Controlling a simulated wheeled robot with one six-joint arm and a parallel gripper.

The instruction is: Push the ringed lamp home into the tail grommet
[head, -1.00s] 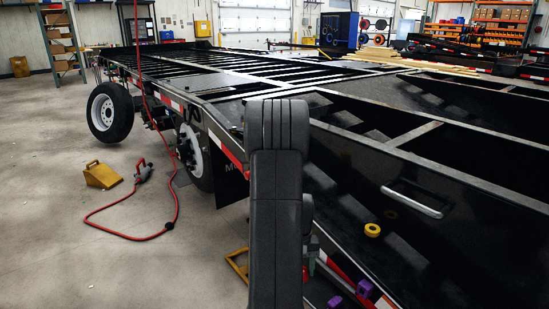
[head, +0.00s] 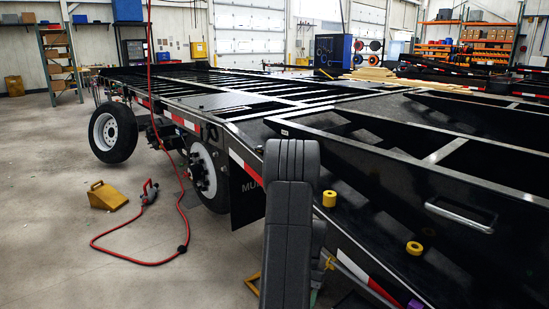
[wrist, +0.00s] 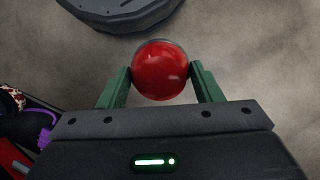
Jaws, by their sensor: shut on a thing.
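My gripper (wrist: 161,68) is shut on a round red lamp (wrist: 160,80) with a smooth domed face. One green finger presses on each side of it. Bare concrete floor lies behind the lamp in the wrist view. In the head view my black arm stands in front of the trailer (head: 245,160), and I cannot make out the gripper or the lamp there. I cannot make out the tail grommet in either view. No contact between the lamp and the trailer shows.
Two yellow round pieces, one (head: 329,198) beside my arm and one (head: 414,248) further right, show against the trailer side. A silver handle (head: 460,214) juts out there. A red hose (head: 130,262) and a yellow chock (head: 107,196) lie on the floor at left.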

